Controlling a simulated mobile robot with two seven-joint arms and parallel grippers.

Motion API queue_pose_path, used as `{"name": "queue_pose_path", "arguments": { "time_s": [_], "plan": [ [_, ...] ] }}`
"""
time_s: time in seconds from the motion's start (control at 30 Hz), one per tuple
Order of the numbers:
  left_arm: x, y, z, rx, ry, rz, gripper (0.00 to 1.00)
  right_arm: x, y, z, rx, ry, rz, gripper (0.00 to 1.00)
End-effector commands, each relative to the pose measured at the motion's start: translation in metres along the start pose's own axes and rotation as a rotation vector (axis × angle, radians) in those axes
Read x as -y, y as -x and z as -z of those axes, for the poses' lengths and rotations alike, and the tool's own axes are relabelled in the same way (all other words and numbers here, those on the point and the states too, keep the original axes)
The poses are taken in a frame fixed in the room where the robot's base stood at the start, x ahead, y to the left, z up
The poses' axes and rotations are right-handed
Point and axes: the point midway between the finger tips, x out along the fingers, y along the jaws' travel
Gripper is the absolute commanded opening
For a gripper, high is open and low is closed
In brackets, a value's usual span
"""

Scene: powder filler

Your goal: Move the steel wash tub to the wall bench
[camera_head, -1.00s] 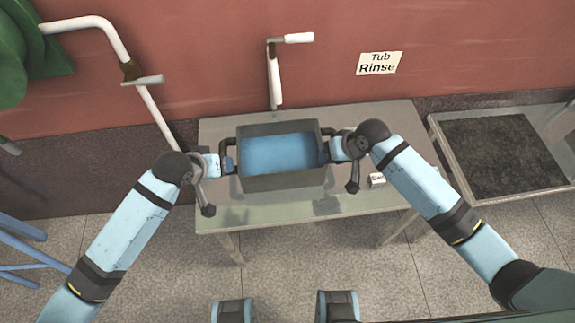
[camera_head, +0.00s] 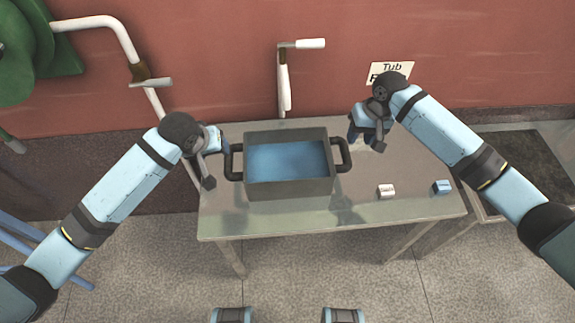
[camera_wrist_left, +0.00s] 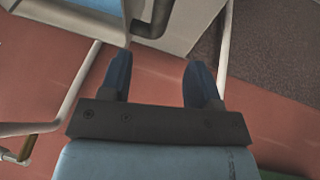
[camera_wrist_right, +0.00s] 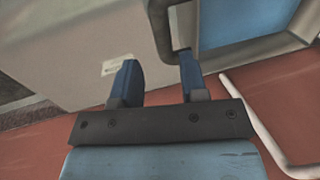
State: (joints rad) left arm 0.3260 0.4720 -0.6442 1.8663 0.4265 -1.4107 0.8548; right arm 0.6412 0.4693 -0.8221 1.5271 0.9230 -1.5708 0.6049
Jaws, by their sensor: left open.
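The steel wash tub (camera_head: 290,189), grey with a blue inside and two dark side handles, stands upright on the wall bench (camera_head: 222,222) below the tap. My left gripper (camera_head: 217,140) is open and empty, just up and left of the tub's left handle (camera_head: 235,162). That handle also shows at the top of the left wrist view (camera_wrist_left: 150,24). My right gripper (camera_head: 362,130) is open and empty, above and right of the right handle (camera_head: 346,155). In the right wrist view that handle (camera_wrist_right: 160,28) lies beyond the fingers, apart from them.
A white block (camera_head: 386,191) and a blue block (camera_head: 441,187) lie on the bench, right of the tub. A white tap (camera_head: 284,85) rises behind it. A sign (camera_head: 388,70) hangs on the wall, partly covered by my right arm. A dark-topped table (camera_head: 520,165) stands at right.

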Motion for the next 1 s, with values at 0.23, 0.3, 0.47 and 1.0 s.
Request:
{"name": "queue_pose_path", "arguments": {
  "time_s": [0.23, 0.3, 0.47, 1.0],
  "plan": [
    [0.0, -0.049, 0.0, 0.001, 0.0, 0.002, 0.57, 0.0, -0.049, -0.001, 0.004, 0.0, 0.0, 0.4],
    [0.0, -0.062, 0.0, 0.001, 0.0, 0.002, 0.57, 0.0, -0.063, -0.001, 0.003, -0.001, 0.0, 0.4],
    [0.0, -0.091, 0.0, 0.001, 0.001, 0.001, 0.57, 0.0, -0.092, -0.001, 0.002, 0.001, -0.001, 0.4],
    [0.0, -0.122, 0.0, -0.001, -0.001, 0.0, 0.57, 0.0, -0.122, 0.0, 0.0, 0.001, 0.0, 0.4]
  ]
}}
